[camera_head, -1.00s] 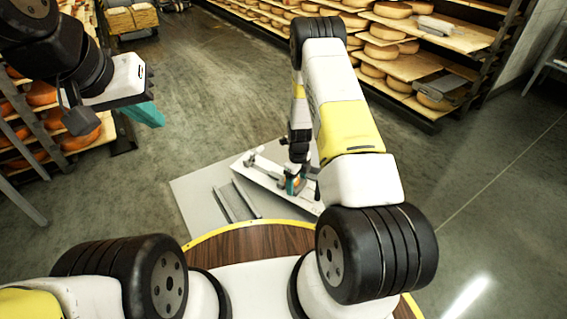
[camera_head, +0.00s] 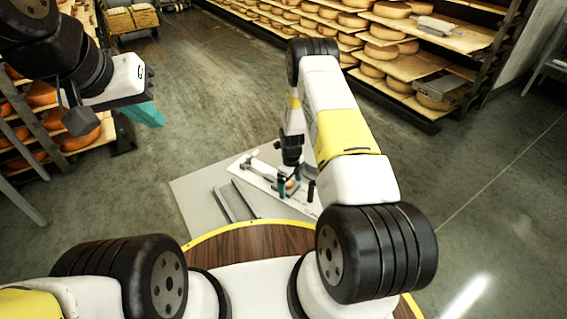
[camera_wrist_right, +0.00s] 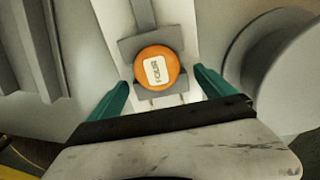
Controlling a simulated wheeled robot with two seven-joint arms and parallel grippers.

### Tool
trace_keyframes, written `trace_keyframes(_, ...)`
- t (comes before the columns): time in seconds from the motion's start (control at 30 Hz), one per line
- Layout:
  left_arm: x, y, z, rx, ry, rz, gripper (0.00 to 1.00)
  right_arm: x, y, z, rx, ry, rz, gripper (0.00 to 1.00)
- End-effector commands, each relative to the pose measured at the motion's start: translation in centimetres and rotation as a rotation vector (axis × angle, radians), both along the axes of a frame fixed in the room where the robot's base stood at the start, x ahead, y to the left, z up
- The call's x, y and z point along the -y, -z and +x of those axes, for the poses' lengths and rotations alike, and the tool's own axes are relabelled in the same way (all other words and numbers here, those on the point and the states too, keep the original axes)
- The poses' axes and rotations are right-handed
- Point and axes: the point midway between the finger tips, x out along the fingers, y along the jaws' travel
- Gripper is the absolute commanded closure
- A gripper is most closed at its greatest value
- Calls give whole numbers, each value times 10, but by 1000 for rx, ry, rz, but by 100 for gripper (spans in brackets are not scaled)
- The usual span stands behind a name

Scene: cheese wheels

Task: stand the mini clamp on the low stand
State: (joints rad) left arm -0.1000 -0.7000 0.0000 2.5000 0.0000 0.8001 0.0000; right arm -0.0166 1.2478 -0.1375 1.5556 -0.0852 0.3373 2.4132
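The mini clamp appears as an orange round end (camera_wrist_right: 156,68) with a label, joined to a grey bar and block, in the right wrist view. It lies over a white strip (camera_wrist_right: 185,12); in the head view its grey far end (camera_head: 250,162) shows at the upper left of that strip. My right gripper (camera_wrist_right: 165,92) is open, with teal fingers either side just below the orange end and a gap on both sides. In the head view it (camera_head: 289,182) is above the strip. My left gripper (camera_head: 145,113) hangs far left, away from it; its opening is unclear. I cannot tell surely which piece is the low stand.
Grey parallel rails (camera_head: 235,201) lie left of the strip on a pale grey surface (camera_head: 195,200). A round grey rimmed piece (camera_wrist_right: 288,75) stands close on the right in the wrist view. Cheese shelves (camera_head: 400,62) line the back.

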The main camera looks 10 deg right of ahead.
Motion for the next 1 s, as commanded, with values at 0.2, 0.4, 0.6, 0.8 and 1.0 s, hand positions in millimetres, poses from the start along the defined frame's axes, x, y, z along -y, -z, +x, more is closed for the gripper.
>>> trace_keyframes(0.2, 0, 0, 0, 0, 0, 0, 100, 0, 0, 0, 0, 0, 0, 6)
trace_keyframes(0.4, 0, 0, 0, 0, 0, 0, 100, 0, -10, 1, 2, 0, -1, 6)
trace_keyframes(0.6, 0, 0, 0, 0, 0, 0, 100, 0, -48, 2, 4, -1, -1, 6)
trace_keyframes(0.8, 0, 0, 0, 0, 0, 0, 100, 0, -90, 1, 3, 0, 0, 6)
trace_keyframes(1.0, 0, 0, 0, 0, 0, 0, 100, 0, -115, 0, 1, 0, -1, 6)
